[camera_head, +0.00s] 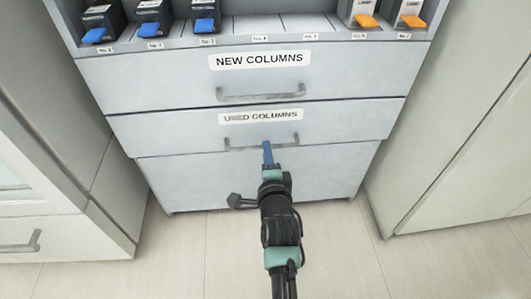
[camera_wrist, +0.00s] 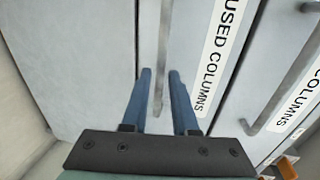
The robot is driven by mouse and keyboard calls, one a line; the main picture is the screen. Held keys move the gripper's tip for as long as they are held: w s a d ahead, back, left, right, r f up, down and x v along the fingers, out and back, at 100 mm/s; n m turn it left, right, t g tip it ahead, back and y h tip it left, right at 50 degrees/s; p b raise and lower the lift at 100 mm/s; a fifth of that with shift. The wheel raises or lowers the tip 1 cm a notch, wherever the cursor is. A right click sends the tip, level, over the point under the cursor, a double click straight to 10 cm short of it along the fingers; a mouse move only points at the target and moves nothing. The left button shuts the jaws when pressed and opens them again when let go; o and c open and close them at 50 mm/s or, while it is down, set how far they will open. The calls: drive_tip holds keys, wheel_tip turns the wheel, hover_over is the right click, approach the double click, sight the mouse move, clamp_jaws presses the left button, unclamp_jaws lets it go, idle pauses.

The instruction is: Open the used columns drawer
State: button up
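The used columns drawer (camera_head: 160,131) is the pale grey front with the "USED COLUMNS" label (camera_head: 261,116), below the new columns drawer. It looks closed or nearly flush with the cabinet. Its grey bar handle (camera_head: 240,147) runs across the front. My gripper (camera_head: 267,146) reaches up to the middle of this handle, with its blue fingers pointing at the drawer. In the wrist view, the fingers of my gripper (camera_wrist: 160,72) are apart, and the handle bar (camera_wrist: 164,40) passes between them with gaps visible on both sides. Actual finger contact is not visible.
The new columns drawer (camera_head: 150,82) with its handle (camera_head: 262,96) is just above. Several columns with blue or orange tabs stand on the top shelf (camera_head: 270,27). A plain panel (camera_head: 190,182) is below. Cabinets flank both sides; the floor (camera_head: 380,262) in front is clear.

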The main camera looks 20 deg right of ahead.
drive_tip(key=shift+b+x, duration=0.7)
drive_tip(key=shift+x, duration=0.95)
clamp_jaws()
